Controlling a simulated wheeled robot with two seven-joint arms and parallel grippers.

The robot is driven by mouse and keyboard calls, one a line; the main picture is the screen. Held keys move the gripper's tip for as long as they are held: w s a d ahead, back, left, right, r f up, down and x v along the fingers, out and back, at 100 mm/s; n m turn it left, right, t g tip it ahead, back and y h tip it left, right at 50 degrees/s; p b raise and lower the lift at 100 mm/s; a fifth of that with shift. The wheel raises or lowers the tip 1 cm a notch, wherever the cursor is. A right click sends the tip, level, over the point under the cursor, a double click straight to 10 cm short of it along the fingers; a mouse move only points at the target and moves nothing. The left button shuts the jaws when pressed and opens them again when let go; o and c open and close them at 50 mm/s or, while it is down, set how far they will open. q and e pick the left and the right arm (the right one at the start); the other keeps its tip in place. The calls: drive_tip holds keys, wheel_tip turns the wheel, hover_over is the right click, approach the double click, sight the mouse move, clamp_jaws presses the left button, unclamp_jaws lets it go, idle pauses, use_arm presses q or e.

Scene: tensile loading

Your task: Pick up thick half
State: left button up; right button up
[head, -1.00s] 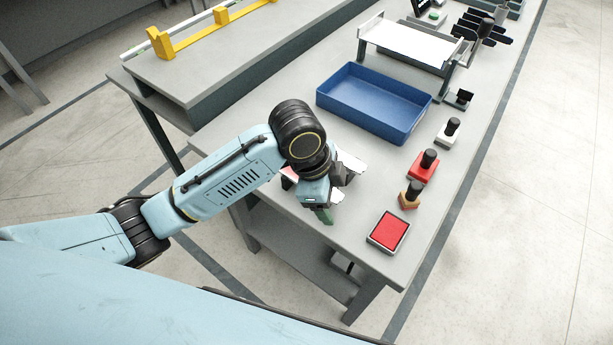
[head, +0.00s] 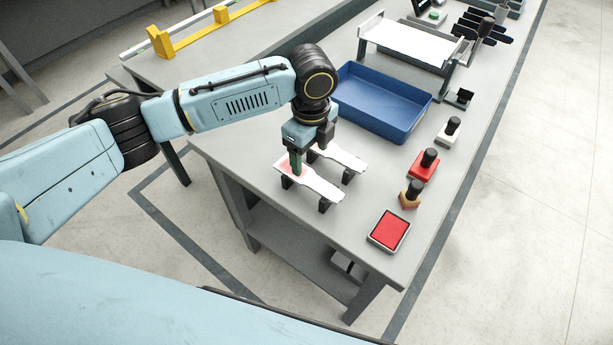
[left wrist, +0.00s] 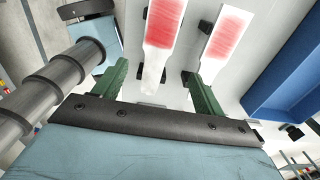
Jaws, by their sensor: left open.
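Two flat white specimen pieces with flared ends lie side by side on small black supports on the grey table. The near piece (head: 318,186) has a red-tinted area near my gripper; the far piece (head: 345,158) is partly hidden by it. I cannot tell which is thicker. My left gripper (head: 303,158) is open and points down above the pieces' left ends, with a green finger in front of the near one. In the left wrist view, one red-tinted piece (left wrist: 162,30) lies between the open fingers (left wrist: 153,70), and the other (left wrist: 226,38) lies to the right.
A blue tray (head: 385,103) stands just behind the pieces. A red ink pad (head: 389,231) and several stamps (head: 424,163) line the right side. A white-topped stand (head: 410,45) is farther back, and a yellow rack (head: 190,37) is on the left bench.

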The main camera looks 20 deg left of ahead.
sight(309, 178)
use_arm(q)
drive_tip(key=f, duration=0.6)
drive_tip(key=shift+s+f, duration=0.2)
drive_tip(key=shift+s, duration=0.1)
drive_tip(key=c, duration=1.2)
